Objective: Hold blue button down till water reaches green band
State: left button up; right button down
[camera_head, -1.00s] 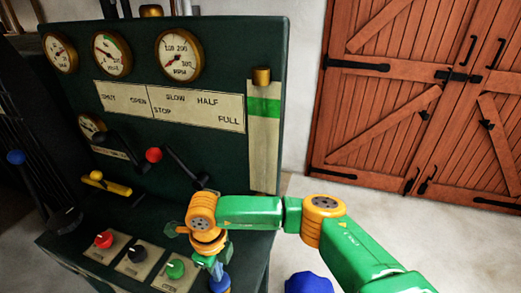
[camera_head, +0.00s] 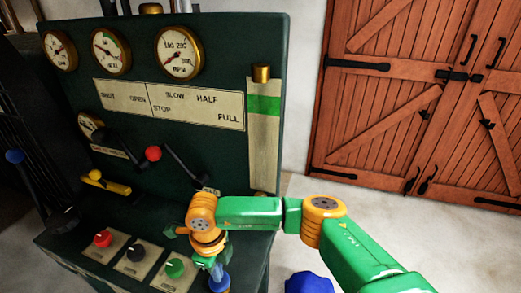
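The blue button (camera_head: 219,284) is at the right end of the button row on the console, at the lower edge of the view, partly hidden by my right gripper. My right gripper (camera_head: 213,266) points down at it from just above. I cannot tell whether they touch, or whether the button is pressed. The fingers are small and overlapped, so their opening is unclear. The upright sight gauge (camera_head: 262,150) has a pale strip with a green band (camera_head: 263,104) near its top. I cannot make out a water level in it. My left gripper is out of view.
A red button (camera_head: 103,239), a black button (camera_head: 136,253) and a green button (camera_head: 174,268) sit left of the blue one. Levers, including a red-knobbed one (camera_head: 153,154), rise behind them. Round dials (camera_head: 178,54) line the panel top. Wooden doors (camera_head: 410,100) stand behind at right.

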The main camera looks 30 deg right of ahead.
jog(key=shift+f+b, duration=0.95)
jog(key=shift+f, duration=0.15)
jog(key=shift+r, duration=0.1)
dwell(6.8)
